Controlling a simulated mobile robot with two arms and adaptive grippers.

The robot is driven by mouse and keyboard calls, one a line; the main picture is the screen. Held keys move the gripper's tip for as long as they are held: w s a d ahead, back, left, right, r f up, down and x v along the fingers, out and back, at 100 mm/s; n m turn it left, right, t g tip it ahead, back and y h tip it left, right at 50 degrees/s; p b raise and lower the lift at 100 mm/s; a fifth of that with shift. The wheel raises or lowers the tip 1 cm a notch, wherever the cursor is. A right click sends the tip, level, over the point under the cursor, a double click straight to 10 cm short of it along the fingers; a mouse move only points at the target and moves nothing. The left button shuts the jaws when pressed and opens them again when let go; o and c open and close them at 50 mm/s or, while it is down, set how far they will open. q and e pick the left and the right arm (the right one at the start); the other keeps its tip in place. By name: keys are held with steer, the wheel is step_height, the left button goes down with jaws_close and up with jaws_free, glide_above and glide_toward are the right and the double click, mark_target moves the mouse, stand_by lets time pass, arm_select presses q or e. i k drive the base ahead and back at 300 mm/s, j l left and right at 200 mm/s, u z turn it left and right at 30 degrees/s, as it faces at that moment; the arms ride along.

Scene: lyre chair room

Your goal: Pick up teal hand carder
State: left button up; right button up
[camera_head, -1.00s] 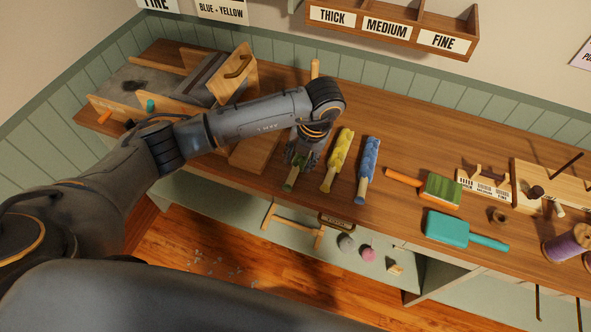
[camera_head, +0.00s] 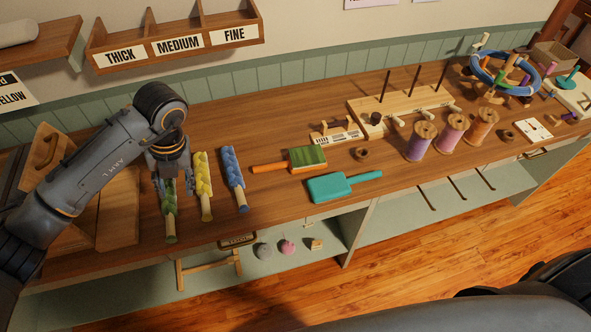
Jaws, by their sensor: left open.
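The teal hand carder (camera_head: 328,187) lies flat near the front edge of the wooden bench, its handle pointing right. An orange-handled carder with a green pad (camera_head: 306,158) lies just behind it. My left gripper (camera_head: 166,188) is open at the left part of the bench, over a green braided roll (camera_head: 170,212), well to the left of the teal carder. The fingers hide the upper part of this roll, and I cannot tell whether they touch it. My right gripper does not show.
A yellow roll (camera_head: 203,186) and a blue roll (camera_head: 233,179) lie between my left gripper and the carders. A small rack (camera_head: 338,136), spools with purple (camera_head: 420,142) and pink thread, and a pegged board (camera_head: 365,108) stand to the right.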

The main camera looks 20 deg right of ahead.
mark_target(329, 187)
steer(key=z, duration=0.85)
